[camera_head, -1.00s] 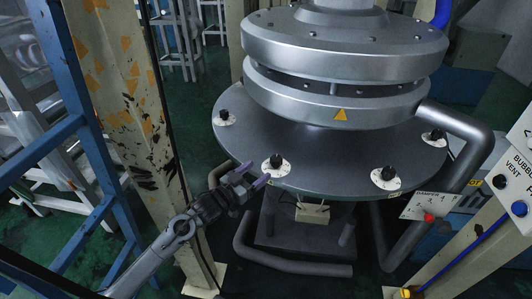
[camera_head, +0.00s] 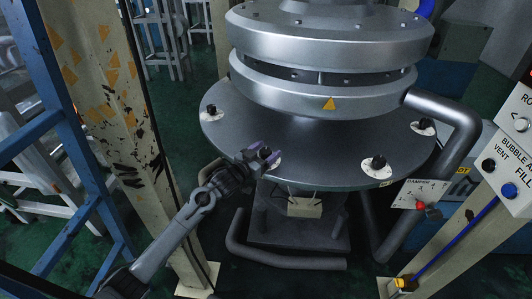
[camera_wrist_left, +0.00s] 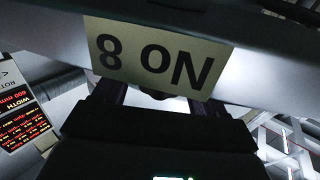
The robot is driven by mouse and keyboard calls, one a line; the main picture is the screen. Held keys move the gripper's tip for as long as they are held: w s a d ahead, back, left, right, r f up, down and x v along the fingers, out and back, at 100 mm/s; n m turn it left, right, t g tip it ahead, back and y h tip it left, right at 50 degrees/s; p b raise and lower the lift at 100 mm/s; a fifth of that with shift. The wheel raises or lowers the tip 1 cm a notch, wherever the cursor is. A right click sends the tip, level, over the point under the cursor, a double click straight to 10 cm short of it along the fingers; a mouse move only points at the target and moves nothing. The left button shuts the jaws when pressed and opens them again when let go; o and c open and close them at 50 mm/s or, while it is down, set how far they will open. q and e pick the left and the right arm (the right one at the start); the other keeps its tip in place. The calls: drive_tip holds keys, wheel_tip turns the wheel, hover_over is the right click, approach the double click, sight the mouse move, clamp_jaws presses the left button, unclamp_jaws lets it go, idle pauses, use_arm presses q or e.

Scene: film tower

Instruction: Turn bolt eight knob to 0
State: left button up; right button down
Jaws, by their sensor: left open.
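The bolt eight knob (camera_head: 266,153) is a small black knob on a white dial at the front left of the grey round plate (camera_head: 320,160). My left gripper (camera_head: 263,153) is open, with its purple-tipped fingers around or close beside this knob, hiding most of it and its dial. I cannot tell whether they touch it. In the left wrist view a tan label reading NO 8 (camera_wrist_left: 155,55) shows upside down on the plate's edge. The left gripper's two fingers (camera_wrist_left: 157,100) reach up under the label, and the knob's pointer setting is hidden. My right gripper is not in view.
Other black knobs stand at the plate's left (camera_head: 211,110), front right (camera_head: 378,162) and right (camera_head: 424,126). The silver drum (camera_head: 320,85) rises over the plate. A thick grey pipe (camera_head: 462,125) and a damper panel (camera_head: 419,194) are at right; a tan post (camera_head: 110,110) is at left.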

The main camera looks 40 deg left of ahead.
use_arm(q)
drive_tip(key=c, duration=1)
drive_tip(key=shift+o, duration=0.2)
drive_tip(key=shift+a+r+m+h+p, duration=0.15)
drive_tip(key=shift+m+h+p, duration=0.65)
drive_tip(key=shift+h, duration=0.4)
drive_tip(key=shift+w+m+g+h, duration=0.1)
drive_tip(key=shift+m+g+h, duration=0.2)
drive_tip(key=shift+m+h, duration=0.35)
drive_tip(key=shift+f+m+g+h, duration=0.25)
drive_tip(key=shift+m+h, duration=0.3)
drive_tip(key=shift+h, duration=0.6)
drive_tip(key=shift+r+m+g+h+b, duration=0.1)
drive_tip(key=shift+m+g+h+b, duration=0.2)
drive_tip(key=shift+h, duration=0.2)
drive_tip(key=shift+d, duration=0.2)
